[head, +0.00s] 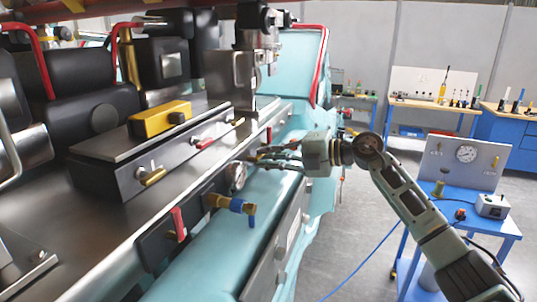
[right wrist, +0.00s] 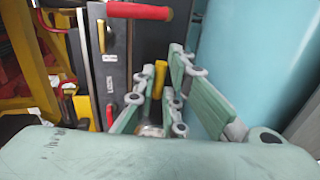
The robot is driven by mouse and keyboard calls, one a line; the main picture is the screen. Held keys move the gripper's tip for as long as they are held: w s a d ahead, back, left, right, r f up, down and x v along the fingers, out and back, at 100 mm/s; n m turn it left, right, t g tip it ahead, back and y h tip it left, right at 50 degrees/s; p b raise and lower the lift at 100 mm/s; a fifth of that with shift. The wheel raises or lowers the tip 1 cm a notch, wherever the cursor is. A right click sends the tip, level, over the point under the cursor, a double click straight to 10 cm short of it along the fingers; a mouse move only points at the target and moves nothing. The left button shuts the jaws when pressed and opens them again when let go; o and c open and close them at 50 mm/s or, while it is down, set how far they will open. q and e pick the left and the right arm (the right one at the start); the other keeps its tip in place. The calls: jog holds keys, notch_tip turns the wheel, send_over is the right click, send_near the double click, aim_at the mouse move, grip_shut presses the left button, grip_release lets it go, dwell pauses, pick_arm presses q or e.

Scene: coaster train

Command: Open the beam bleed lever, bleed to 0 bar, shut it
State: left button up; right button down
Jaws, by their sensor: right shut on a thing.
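My right gripper (head: 256,157) reaches in from the right over the teal beam (head: 212,251), with its fingers beside a small round gauge (head: 238,177). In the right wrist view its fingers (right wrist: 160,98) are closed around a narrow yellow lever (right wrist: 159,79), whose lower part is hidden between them. The gripper covers this lever in the head view. I cannot read the gauge's needle or tell how far the lever is turned. My left gripper is out of view.
A red lever (head: 178,224) and a brass valve with a blue handle (head: 235,203) sit nearer along the beam. A yellow box (head: 160,117) lies on the train above. A blue cart (head: 452,208) with a gauge panel stands right, beside open floor.

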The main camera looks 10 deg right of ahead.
jog(key=shift+r, duration=0.1)
jog(key=c, duration=1.8)
grip_release()
jog(key=shift+d, duration=0.1)
jog(key=v, duration=1.2)
